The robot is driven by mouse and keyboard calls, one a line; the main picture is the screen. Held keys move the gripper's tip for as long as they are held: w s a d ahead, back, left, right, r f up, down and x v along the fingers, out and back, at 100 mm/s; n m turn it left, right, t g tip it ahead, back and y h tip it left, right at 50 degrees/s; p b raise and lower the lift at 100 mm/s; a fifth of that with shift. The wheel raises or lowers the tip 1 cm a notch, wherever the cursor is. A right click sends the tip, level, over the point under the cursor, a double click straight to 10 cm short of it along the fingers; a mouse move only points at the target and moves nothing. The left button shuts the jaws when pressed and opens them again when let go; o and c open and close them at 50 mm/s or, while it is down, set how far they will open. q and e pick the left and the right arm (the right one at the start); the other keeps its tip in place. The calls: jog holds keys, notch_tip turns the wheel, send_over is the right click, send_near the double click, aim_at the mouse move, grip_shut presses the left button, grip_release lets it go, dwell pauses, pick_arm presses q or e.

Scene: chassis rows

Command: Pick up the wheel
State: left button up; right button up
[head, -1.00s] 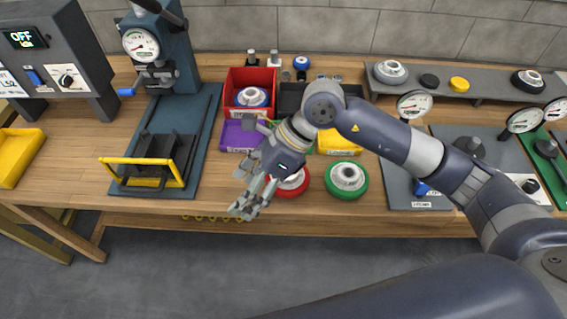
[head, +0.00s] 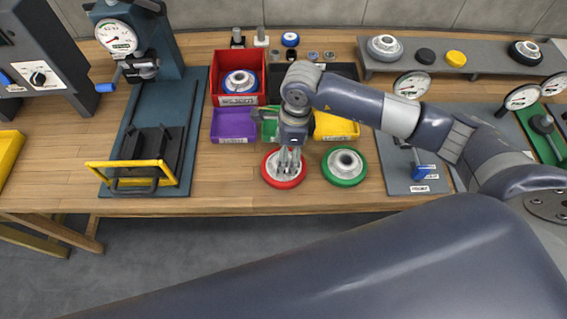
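A wheel with a red rim (head: 284,184) lies flat near the front edge of the wooden bench. My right gripper (head: 287,168) points straight down over its middle. The fingers hide most of the hub; I cannot tell whether they touch it or how far apart they are. A wheel with a green rim (head: 345,168) and pale hub lies flat just to the right. A blue-rimmed wheel (head: 240,83) sits in the red bin (head: 225,61). My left gripper is not in view.
Behind the gripper are a purple bin (head: 232,125), a yellow bin (head: 337,128) and a black bin. A press with a yellow guard (head: 134,164) stands left. A grey plate with a gauge is right. A shelf (head: 490,66) at the back holds more wheels. Bare bench lies between press and red wheel.

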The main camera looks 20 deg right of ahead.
aim_at(269, 162)
notch_tip(269, 162, down, 2)
jog(key=shift+s+a+f+p, duration=0.1)
jog(key=shift+a+p, duration=0.05)
jog(key=shift+p, duration=0.15)
jog(key=shift+f, duration=0.45)
jog(key=shift+c, duration=0.6)
jog(key=c, duration=1.4)
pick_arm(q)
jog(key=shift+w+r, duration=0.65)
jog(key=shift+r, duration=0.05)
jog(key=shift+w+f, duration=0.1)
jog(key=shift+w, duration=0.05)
